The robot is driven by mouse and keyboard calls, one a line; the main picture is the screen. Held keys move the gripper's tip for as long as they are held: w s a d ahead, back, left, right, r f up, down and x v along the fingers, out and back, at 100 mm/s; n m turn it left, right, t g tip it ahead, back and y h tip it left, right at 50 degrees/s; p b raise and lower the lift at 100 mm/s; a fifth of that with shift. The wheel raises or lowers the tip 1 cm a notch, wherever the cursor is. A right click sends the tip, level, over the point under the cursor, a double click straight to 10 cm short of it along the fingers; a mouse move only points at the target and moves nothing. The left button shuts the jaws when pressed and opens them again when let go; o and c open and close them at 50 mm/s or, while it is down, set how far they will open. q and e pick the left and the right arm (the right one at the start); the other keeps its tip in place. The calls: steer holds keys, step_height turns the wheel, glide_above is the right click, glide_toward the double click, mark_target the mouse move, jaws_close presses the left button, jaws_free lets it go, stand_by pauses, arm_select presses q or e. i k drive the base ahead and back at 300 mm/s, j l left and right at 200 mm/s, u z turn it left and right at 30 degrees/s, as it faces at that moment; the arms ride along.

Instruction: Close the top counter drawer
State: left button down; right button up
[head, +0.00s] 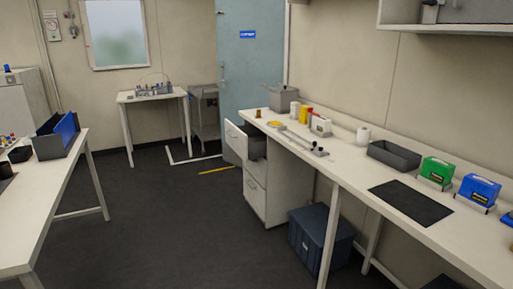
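The top counter drawer (236,139) is pulled out from the white cabinet (280,190) under the right-hand counter. Its pale front stands well out to the left of the cabinet face. A dark shape shows behind the front, and I cannot tell whether it is the drawer's inside or something in it. The lower drawer fronts (255,195) look flush with the cabinet. Neither of my grippers is in view.
The long counter (345,160) carries a grey box (283,98), a dark tray (394,155), and green and blue boxes (437,170). A blue bin (320,236) stands under it. A white table (45,198) is at left. Dark floor (165,235) between is clear.

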mark_target(257, 135)
steer(key=i+j+u, duration=0.15)
steer(key=i+u, duration=0.3)
steer(key=i, duration=0.25)
steer(key=i+u, duration=0.4)
steer(key=i, duration=0.3)
